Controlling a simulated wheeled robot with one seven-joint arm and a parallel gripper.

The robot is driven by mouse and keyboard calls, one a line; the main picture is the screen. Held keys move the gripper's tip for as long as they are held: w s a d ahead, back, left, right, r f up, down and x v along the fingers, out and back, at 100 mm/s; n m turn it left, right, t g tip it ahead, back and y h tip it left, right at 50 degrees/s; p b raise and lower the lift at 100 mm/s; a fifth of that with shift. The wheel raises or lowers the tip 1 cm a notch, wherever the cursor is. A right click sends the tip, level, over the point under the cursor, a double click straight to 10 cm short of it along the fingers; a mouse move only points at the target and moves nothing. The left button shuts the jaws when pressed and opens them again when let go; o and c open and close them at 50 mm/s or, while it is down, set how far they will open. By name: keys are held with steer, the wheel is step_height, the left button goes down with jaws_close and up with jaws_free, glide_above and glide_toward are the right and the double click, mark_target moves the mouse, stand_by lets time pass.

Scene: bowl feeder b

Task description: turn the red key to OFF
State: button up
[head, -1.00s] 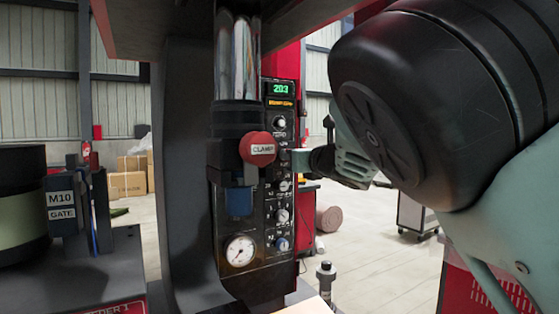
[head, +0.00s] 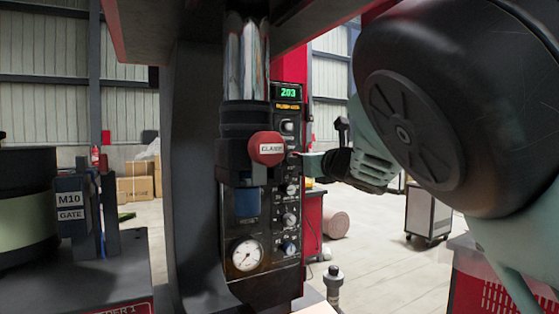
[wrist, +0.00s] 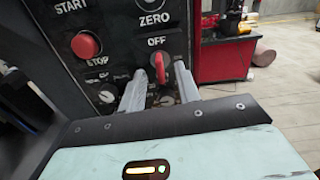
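The red key (wrist: 160,68) sticks out of the black control panel (wrist: 118,22) just below the OFF label in the wrist view. Its grip looks close to upright, with its upper end toward OFF. My gripper (wrist: 160,76) is open, with one finger on each side of the key. Gaps show between the fingers and the key, so it does not look gripped. In the head view my gripper (head: 308,164) is at the right edge of the panel (head: 266,270). The key cannot be made out clearly there.
A red STOP button (wrist: 84,45) sits left of the key. In the head view, the red CLAMP knob (head: 267,148) juts out left of my gripper, above a pressure gauge (head: 247,255). A grey cart (head: 428,212) stands behind, with open floor around it.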

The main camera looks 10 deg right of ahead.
steer(key=shift+v, duration=2.75)
